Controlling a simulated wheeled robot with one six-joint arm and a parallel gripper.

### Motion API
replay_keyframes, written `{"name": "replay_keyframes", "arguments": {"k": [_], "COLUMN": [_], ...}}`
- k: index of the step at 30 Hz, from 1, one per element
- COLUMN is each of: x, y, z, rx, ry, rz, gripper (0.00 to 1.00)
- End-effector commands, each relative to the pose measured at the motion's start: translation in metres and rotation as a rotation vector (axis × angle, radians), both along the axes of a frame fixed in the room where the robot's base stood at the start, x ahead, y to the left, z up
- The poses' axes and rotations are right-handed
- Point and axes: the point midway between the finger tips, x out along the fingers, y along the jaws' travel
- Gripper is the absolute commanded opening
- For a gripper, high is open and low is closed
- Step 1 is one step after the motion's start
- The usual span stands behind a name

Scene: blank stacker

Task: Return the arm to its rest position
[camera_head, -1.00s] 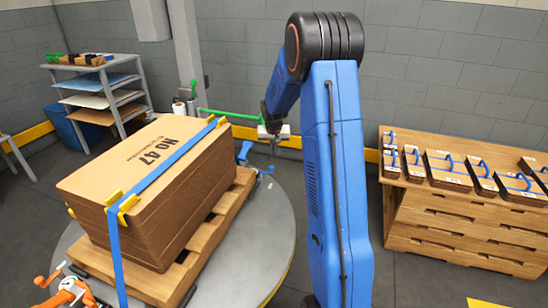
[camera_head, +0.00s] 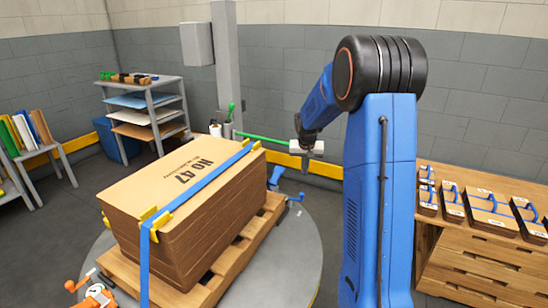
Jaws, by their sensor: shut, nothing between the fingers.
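My arm (camera_head: 380,200) is blue with a black elbow joint. It stands upright right of centre, and its forearm bends down and to the left. My gripper (camera_head: 303,160) is at the end of the forearm, in front of the grey wall and apart from the stack. It is small in the picture and partly hidden behind the pale wrist block; it is shut and empty.
A strapped cardboard stack marked "NO 47" (camera_head: 185,210) sits on a wooden pallet (camera_head: 232,262) on a round grey turntable (camera_head: 290,262). A wooden bench (camera_head: 470,262) with several strapped packs is at right. A shelf rack (camera_head: 145,112) stands back left.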

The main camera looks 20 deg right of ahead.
Motion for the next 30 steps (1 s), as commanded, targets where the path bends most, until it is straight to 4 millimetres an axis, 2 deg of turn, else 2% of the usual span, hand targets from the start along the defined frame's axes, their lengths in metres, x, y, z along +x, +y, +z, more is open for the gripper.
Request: {"name": "replay_keyframes", "arguments": {"k": [6,11,21,30], "x": [-0.003,-0.022,-0.103,-0.184], "y": [0.003,0.024,0.094,0.147], "z": [0.004,0.026,0.089,0.124], "rx": [-0.001,-0.004,-0.012,-0.016], "ry": [-0.001,-0.007,-0.02,-0.032], "rz": [0.004,0.031,0.138,0.235], "gripper": [0.0,0.0,0.0,0.0]}}
